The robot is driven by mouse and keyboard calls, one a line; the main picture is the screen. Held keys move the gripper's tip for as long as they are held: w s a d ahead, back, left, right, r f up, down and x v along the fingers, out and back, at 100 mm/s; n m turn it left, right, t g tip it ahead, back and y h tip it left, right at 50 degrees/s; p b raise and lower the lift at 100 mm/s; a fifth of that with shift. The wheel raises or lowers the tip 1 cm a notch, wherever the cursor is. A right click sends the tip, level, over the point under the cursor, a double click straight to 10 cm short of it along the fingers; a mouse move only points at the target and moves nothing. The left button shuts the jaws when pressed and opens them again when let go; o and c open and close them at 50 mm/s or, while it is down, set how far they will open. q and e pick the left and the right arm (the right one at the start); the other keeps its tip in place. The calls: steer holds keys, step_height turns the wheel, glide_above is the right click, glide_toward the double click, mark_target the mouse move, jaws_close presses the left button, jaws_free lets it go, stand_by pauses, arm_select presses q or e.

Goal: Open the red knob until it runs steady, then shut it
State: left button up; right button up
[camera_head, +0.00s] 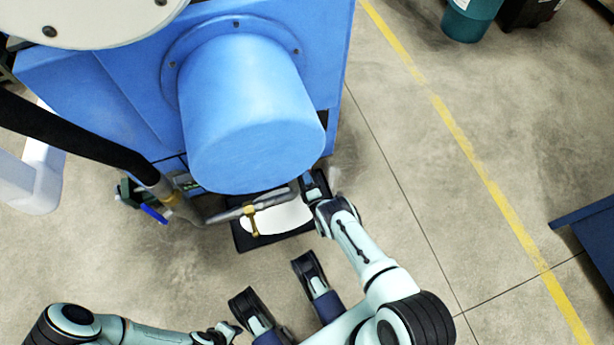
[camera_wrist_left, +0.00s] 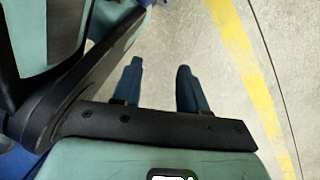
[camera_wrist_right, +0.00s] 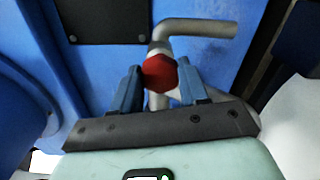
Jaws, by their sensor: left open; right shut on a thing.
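The red knob (camera_wrist_right: 159,73) shows in the right wrist view, on a grey pipe (camera_wrist_right: 205,28) with a bent end, in front of the blue machine. My right gripper (camera_wrist_right: 161,82) has one blue finger on each side of the knob and is shut on it. In the head view my right gripper (camera_head: 312,188) reaches the machine's lower right corner, and the knob is hidden there. My left gripper (camera_wrist_left: 159,75) is open and empty over bare floor in the left wrist view. I cannot tell from these frames whether the flow runs steady.
The blue machine (camera_head: 250,110) with its large round housing fills the upper left of the head view. Below it, metal pipes (camera_head: 222,214) pass over a black tray (camera_head: 245,240) bearing a white oval.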

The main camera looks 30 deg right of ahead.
steer(key=o, duration=1.1)
steer(key=shift+c, duration=0.2)
steer(key=shift+s, duration=0.1)
arm_select(q)
steer(key=w+d+r+t+p, duration=0.1)
steer(key=w+r+t+p, duration=0.2)
steer(key=w+r, duration=0.3)
steer(key=shift+w+r+m+p, duration=0.3)
steer(key=shift+w+p, duration=0.35)
steer(key=shift+w, duration=0.6)
arm_select(e)
steer(key=v, duration=1.3)
steer(key=shift+s, duration=0.2)
arm_select(q)
steer(key=shift+d, duration=0.1)
